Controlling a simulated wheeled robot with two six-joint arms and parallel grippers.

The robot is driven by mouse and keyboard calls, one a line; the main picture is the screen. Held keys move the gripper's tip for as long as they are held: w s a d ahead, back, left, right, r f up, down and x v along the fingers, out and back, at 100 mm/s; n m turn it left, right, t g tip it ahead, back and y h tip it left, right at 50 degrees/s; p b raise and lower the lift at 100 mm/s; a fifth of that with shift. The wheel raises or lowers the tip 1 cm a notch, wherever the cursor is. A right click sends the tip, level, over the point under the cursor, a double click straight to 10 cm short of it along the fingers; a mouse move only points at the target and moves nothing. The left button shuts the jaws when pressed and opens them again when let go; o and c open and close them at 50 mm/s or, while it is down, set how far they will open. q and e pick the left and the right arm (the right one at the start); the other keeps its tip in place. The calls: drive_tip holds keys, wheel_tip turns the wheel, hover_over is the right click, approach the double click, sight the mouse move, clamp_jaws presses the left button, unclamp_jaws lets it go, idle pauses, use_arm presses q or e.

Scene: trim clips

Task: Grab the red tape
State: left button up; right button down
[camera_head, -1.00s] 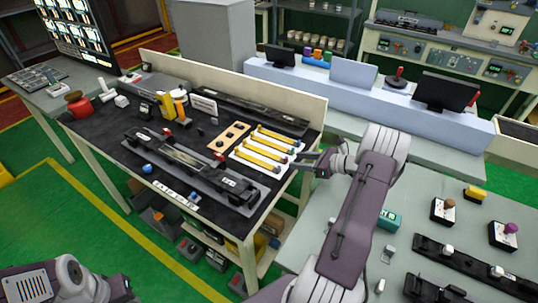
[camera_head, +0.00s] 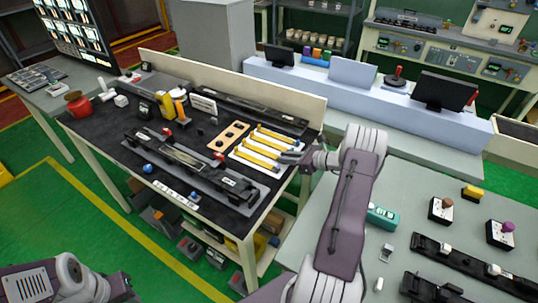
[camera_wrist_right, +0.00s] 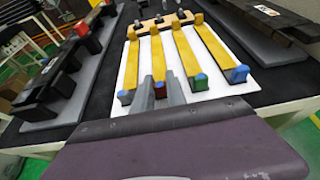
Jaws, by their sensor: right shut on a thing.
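Several yellow tape strips lie side by side on a white board (camera_wrist_right: 203,93) on the dark workbench. In the right wrist view, the strip with the red end is the red tape (camera_wrist_right: 158,68), second from the left. My right gripper (camera_wrist_right: 160,92) is shut on its near red end, one grey finger on each side. In the head view my right gripper (camera_head: 284,157) reaches the strips' right ends. The tape still lies along the board beside its neighbours. Of my left arm only a part shows at the lower left; its fingers are not visible.
Neighbouring strips, a blue-ended one (camera_wrist_right: 185,52) and a green-ended one (camera_wrist_right: 131,72), lie close on either side. Dark rails (camera_head: 188,160) flank the board. A grey table (camera_head: 330,205) stands to the right.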

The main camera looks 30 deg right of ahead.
drive_tip(key=r, duration=0.4)
drive_tip(key=shift+s+a+r, duration=0.15)
drive_tip(key=shift+s+r, duration=0.15)
drive_tip(key=shift+s, duration=0.05)
drive_tip(key=s+a+r, duration=0.5)
drive_tip(key=s+r, duration=0.1)
drive_tip(key=s, duration=0.3)
drive_tip(key=shift+s+a+r, duration=0.15)
drive_tip(key=shift+a+r, duration=0.05)
drive_tip(key=shift+a, duration=0.15)
